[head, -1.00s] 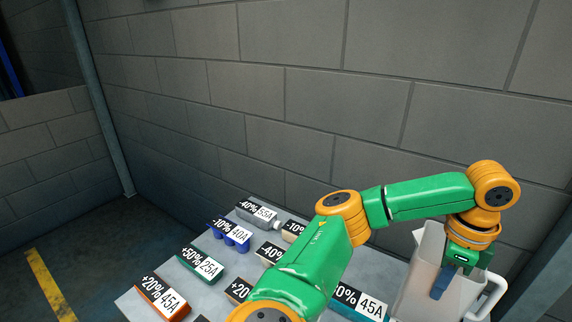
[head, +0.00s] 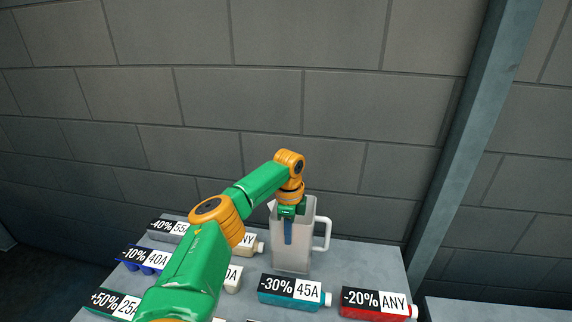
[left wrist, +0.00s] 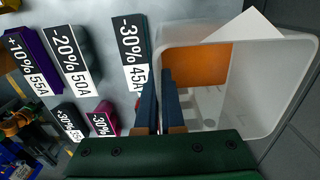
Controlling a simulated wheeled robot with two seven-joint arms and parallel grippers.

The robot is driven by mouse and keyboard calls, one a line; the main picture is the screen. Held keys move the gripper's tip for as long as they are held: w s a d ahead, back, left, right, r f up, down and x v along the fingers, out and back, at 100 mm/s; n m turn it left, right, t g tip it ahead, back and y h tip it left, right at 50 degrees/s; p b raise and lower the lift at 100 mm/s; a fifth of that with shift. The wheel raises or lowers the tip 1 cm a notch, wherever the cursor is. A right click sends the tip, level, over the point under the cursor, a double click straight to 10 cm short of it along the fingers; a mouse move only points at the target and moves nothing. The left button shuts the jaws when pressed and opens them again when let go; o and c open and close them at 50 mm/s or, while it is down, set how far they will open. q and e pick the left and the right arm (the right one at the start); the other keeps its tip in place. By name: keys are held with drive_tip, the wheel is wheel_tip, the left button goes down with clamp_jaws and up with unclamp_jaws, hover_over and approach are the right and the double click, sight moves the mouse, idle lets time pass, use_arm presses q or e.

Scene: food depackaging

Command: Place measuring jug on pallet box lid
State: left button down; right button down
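The measuring jug (head: 297,250) is a tall translucent white container with a handle on its right side. It stands upright at the back of the grey surface in the head view; I cannot tell whether its base touches. My left gripper (head: 288,232) points down at its rim. In the left wrist view, the gripper's dark blue fingers (left wrist: 161,108) are close together on either side of the wall of the jug (left wrist: 285,90), appearing shut on it. The wrist camera looks down into its open top. I cannot clearly identify a pallet box lid. My right gripper is out of view.
The grey surface (head: 345,262) holds several labelled packages. A teal package (head: 290,291) stands in front of the jug, and a red one (head: 375,303) at front right. Another grey surface (head: 490,309) is at lower right. A block wall (head: 330,120) is behind.

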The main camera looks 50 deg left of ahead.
sight(288, 261)
use_arm(q)
wheel_tip(288, 261, down, 4)
drive_tip(key=shift+a+r, duration=0.1)
drive_tip(key=shift+r, duration=0.1)
drive_tip(key=shift+a, duration=0.1)
drive_tip(key=shift+f, duration=0.1)
drive_tip(key=c, duration=1)
unclamp_jaws()
drive_tip(key=shift+c, duration=0.2)
